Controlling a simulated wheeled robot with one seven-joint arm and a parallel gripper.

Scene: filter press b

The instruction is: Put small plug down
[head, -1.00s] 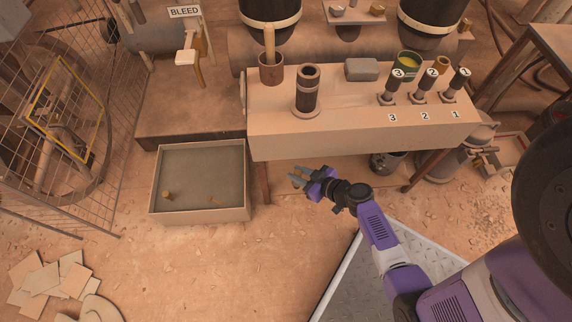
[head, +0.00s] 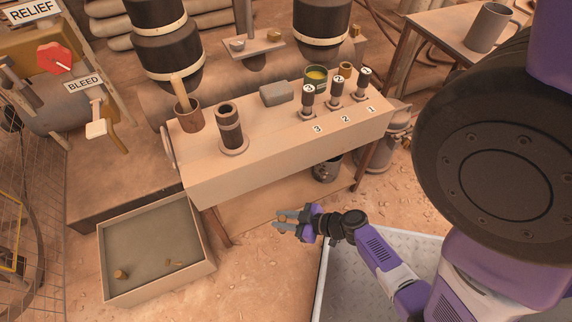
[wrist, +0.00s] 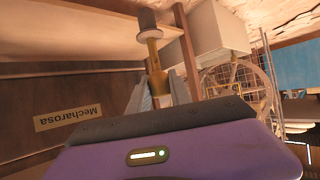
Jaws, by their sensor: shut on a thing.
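My gripper (head: 280,219) is low in front of the bench, to the right of the shallow tray. In the wrist view my gripper (wrist: 159,88) is shut on the small plug (wrist: 151,42), which has a brass stem and a wider grey end. The plug sticks out past the fingertips and looks clear of any surface. In the head view the plug is too small to make out clearly.
A bench (head: 240,165) holds a dark cylinder (head: 229,125), a brown cup (head: 188,115), a grey block (head: 277,92) and three numbered levers. The shallow tray (head: 205,283) on the floor holds two small pieces. A bucket (head: 327,170) stands under the bench.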

